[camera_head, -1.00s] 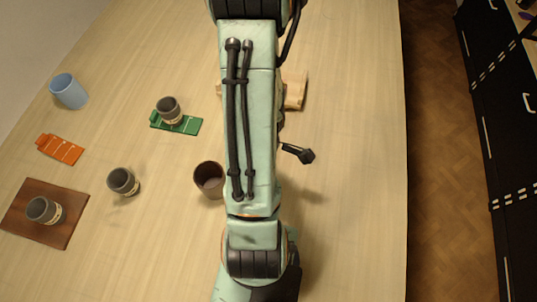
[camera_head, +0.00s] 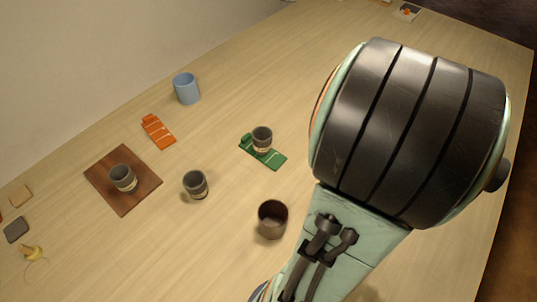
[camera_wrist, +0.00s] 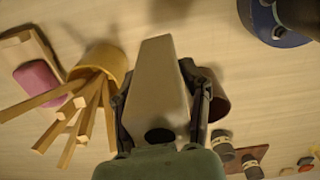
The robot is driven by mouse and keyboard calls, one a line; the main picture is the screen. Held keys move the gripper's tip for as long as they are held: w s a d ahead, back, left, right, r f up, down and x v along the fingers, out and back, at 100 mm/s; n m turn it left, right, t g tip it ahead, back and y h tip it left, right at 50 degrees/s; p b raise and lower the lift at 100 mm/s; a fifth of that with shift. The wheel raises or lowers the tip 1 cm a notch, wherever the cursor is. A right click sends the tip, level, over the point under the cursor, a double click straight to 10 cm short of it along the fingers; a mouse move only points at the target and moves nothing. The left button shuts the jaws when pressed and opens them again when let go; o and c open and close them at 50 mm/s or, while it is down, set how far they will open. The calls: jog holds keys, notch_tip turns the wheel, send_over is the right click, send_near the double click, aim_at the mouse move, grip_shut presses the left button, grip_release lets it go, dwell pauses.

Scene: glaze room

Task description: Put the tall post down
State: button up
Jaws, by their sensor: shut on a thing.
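The tall post (camera_wrist: 160,75) is a beige-grey, tapering piece, narrower at its far end, with a dark round hole near its close end. It shows in the wrist view, held between the two dark fingers of my gripper (camera_wrist: 157,92). My gripper is shut on it. I cannot tell whether the post's far end touches the table or hangs above it. In the head view my arm covers the right side, and neither the post nor my gripper shows.
A dark brown cup (camera_head: 273,220) stands left of my arm. A grey cup (camera_head: 195,186), a blue cup (camera_head: 187,89), an orange slotted piece (camera_head: 158,131) and a green one (camera_head: 272,160) are further left. An ochre pot (camera_wrist: 103,58) of sticks is beside the post.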

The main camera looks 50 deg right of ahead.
jog(key=w+r+n, duration=0.1)
jog(key=w+n, duration=0.4)
jog(key=w, duration=1.1)
jog(key=w+a+r+n, duration=0.1)
jog(key=w+a+n, duration=0.3)
jog(key=w+a, duration=0.75)
jog(key=w+a+n, duration=0.2)
jog(key=a, duration=0.5)
jog(key=w+a+n, duration=0.1)
jog(key=w+a, duration=0.2)
jog(key=a, duration=0.3)
jog(key=shift+w+a+r+n, duration=0.35)
jog(key=shift+a+n, duration=0.05)
jog(key=a+n, duration=0.1)
jog(key=a, duration=0.3)
jog(key=a+n, duration=0.1)
jog(key=a, duration=0.4)
jog(key=shift+a+r, duration=0.1)
jog(key=shift+r, duration=0.05)
jog(key=s+a+n, duration=0.2)
jog(key=a, duration=0.8)
jog(key=shift+w+a+f, duration=1.25)
jog(key=shift+w+f, duration=0.55)
jog(key=shift+f, duration=0.3)
jog(key=shift+w+a+f, duration=1.25)
jog(key=shift+w+f, duration=0.55)
jog(key=shift+f, duration=0.35)
jog(key=shift+w+a+f, duration=1.25)
jog(key=shift+w+f, duration=0.55)
jog(key=shift+f, duration=0.3)
